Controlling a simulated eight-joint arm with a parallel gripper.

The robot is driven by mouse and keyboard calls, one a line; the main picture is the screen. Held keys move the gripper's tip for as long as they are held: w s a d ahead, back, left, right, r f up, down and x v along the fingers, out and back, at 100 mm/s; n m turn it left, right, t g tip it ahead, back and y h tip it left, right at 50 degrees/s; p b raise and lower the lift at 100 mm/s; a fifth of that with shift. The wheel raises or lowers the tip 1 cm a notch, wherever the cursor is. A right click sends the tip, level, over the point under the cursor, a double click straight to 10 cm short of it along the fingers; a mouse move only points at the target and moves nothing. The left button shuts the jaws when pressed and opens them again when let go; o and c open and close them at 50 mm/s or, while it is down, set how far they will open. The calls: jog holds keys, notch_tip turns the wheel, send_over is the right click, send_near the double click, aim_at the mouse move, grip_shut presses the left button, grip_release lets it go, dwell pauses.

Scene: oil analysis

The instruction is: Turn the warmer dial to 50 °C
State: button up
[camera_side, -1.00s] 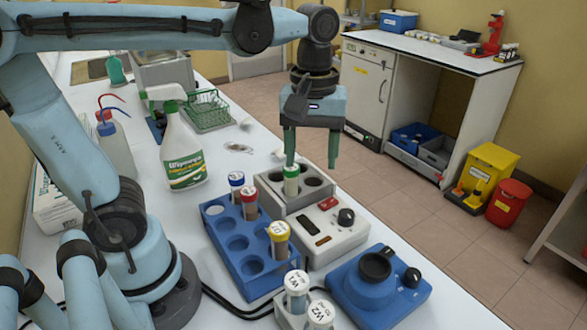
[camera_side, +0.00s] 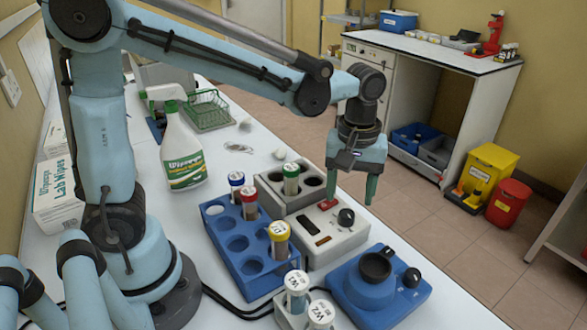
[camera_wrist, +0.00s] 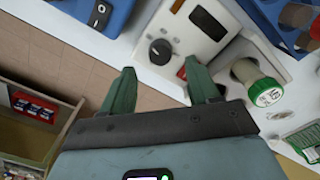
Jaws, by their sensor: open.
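The warmer (camera_side: 335,243) is a light grey block with round wells at the back and a sloped front panel. Its black dial (camera_side: 346,218) has a pale pointer mark and also shows in the wrist view (camera_wrist: 160,51). I cannot read a temperature setting. A red switch (camera_side: 328,204) and a dark display (camera_side: 323,240) are on the same panel. My gripper (camera_side: 350,200) is open and empty, pointing down above the dial. In the wrist view its fingertips (camera_wrist: 160,66) lie on either side of the dial's line, apart from it.
A green-capped vial (camera_side: 291,180) stands in a warmer well. Left of the warmer is a blue rack (camera_side: 242,262) with several capped vials. A blue device (camera_side: 380,290) with its own black knob stands in front right. A spray bottle (camera_side: 183,155) stands behind left.

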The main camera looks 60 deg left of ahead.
aim_at(347, 213)
jog(key=shift+f, duration=2.55)
jog(key=c, duration=1)
